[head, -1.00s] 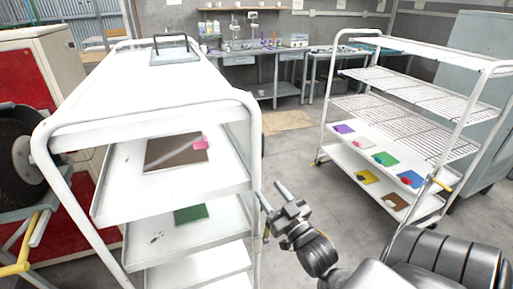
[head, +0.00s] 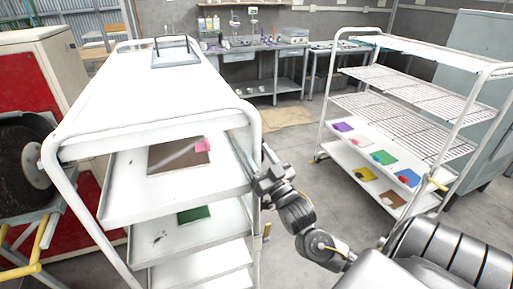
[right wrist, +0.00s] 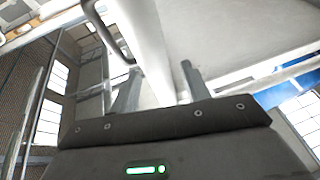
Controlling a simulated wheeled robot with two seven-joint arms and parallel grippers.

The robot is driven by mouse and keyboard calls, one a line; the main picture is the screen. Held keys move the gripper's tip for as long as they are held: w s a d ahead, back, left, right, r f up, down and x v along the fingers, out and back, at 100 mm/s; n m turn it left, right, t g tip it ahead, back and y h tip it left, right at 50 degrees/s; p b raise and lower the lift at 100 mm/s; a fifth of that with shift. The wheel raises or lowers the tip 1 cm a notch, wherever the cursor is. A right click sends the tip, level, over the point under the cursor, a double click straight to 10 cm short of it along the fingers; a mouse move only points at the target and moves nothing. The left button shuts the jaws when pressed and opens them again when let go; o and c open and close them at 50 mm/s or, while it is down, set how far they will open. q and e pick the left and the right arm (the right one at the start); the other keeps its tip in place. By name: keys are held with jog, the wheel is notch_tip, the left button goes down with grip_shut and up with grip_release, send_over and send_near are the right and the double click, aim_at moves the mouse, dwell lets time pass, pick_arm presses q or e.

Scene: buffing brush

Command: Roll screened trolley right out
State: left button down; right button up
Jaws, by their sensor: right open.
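A white trolley (head: 100,103) with a solid top and several tray shelves stands close in front of me at left. My right gripper (head: 258,156) is at this trolley's right upright post (head: 254,205). In the right wrist view the open fingers (right wrist: 158,80) stand on either side of a white post (right wrist: 147,45). I cannot tell whether they touch it. A second white trolley with wire-mesh shelves (head: 378,112) stands apart at the right. My left gripper is out of view.
A red and cream cabinet (head: 45,70) and a black wheel (head: 22,160) crowd the near trolley's left side. A workbench (head: 255,55) stands at the back wall. Grey floor (head: 290,150) is clear between the trolleys. Coloured pads lie on the mesh trolley's low shelves.

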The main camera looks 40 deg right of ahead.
jog(key=shift+w+r, duration=0.25)
jog(key=shift+w, duration=0.3)
grip_shut()
